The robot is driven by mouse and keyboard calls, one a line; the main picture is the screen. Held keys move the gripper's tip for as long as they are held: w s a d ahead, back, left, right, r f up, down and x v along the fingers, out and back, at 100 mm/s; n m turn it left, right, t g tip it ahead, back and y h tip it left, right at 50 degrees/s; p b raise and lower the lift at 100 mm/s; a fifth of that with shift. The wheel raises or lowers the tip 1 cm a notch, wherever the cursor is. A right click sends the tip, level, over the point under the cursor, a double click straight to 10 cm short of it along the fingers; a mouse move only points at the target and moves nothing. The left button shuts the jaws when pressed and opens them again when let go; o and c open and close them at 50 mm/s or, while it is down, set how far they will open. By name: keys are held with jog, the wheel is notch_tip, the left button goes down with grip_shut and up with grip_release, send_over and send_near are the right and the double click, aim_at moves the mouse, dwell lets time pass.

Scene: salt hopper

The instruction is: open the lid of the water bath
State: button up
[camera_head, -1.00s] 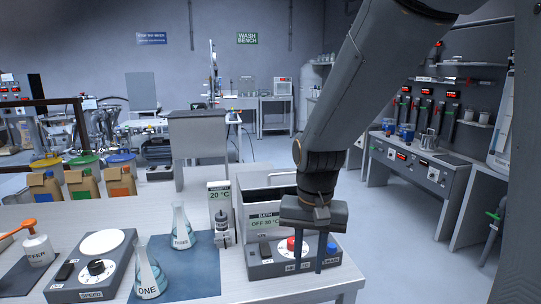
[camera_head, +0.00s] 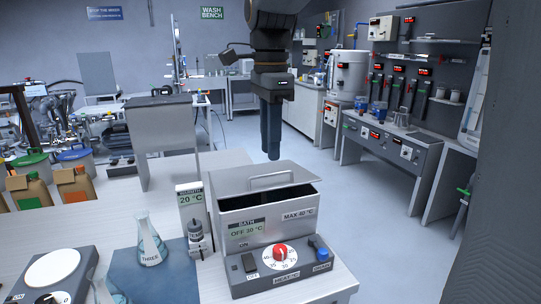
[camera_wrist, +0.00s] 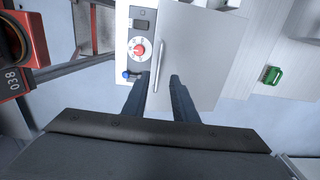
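A control box with a red dial (camera_head: 280,252) and blue knob (camera_head: 323,254) sits at the bath's front. A thermometer stand (camera_head: 196,225) stands close on its left. A flask (camera_head: 151,240) is on the blue mat. Floor is clear to the right.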

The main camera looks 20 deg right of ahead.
jog(key=shift+f, duration=1.95)
grip_shut()
jog(key=c, duration=0.6)
grip_release()
jog(key=o, duration=0.6)
notch_tip(320, 180, up, 8)
jog(key=shift+b, duration=0.4)
